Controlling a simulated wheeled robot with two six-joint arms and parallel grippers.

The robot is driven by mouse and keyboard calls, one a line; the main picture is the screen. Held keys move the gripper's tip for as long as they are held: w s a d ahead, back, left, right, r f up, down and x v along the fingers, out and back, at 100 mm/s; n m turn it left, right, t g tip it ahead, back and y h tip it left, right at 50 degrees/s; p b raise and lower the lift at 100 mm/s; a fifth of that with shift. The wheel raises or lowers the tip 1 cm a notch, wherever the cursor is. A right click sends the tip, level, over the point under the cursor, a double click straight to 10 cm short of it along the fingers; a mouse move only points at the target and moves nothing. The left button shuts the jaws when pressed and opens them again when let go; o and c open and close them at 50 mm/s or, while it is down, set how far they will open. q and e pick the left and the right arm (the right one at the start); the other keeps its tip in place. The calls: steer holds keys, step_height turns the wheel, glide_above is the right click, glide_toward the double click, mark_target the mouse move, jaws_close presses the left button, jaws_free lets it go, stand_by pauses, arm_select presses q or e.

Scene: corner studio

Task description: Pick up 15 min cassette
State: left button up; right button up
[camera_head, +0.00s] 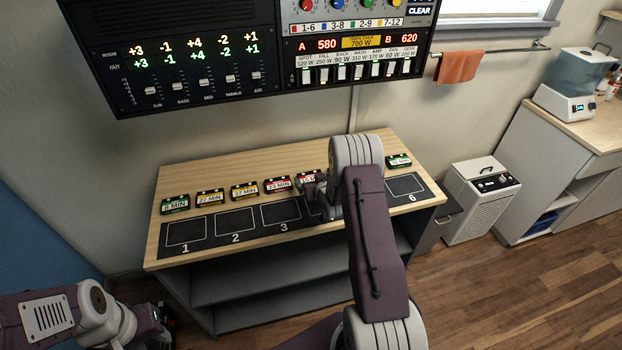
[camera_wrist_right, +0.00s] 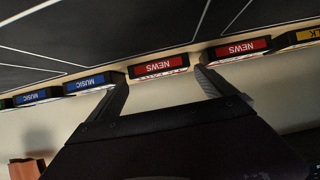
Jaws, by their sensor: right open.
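The 15 min cassette (camera_head: 307,179) has a red label and sits at the back of the wooden desk (camera_head: 165,252), partly covered by my right gripper (camera_head: 318,190) in the head view. In the right wrist view my right gripper (camera_wrist_right: 160,80) is open, its fingertips on either side of a red NEWS cassette (camera_wrist_right: 158,66), which appears to be this one. The fingers are not closed on it. My left gripper (camera_head: 155,322) is low at the left, away from the desk; its fingers are unclear.
To the left stand the red 23 min (camera_head: 277,185), yellow 37 min (camera_head: 244,191), yellow 27 min (camera_head: 209,198) and 8 min (camera_head: 175,204) cassettes. Another cassette (camera_head: 398,161) is at the right. A numbered black mat (camera_head: 260,229) lies in front. Control panels (camera_head: 190,75) hang above.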

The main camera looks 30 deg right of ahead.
mark_target(311, 177)
steer(key=x, duration=0.3)
steer(key=shift+w+a, duration=0.1)
steer(key=c, duration=1.2)
steer(key=shift+o, duration=0.2)
steer(key=shift+r, duration=2.2)
steer(key=s+d+r, duration=0.6)
steer(key=d, duration=0.3)
steer(key=shift+s+d+r+p, duration=0.3)
steer(key=shift+d+r+p, duration=0.05)
steer(key=shift+d, duration=0.05)
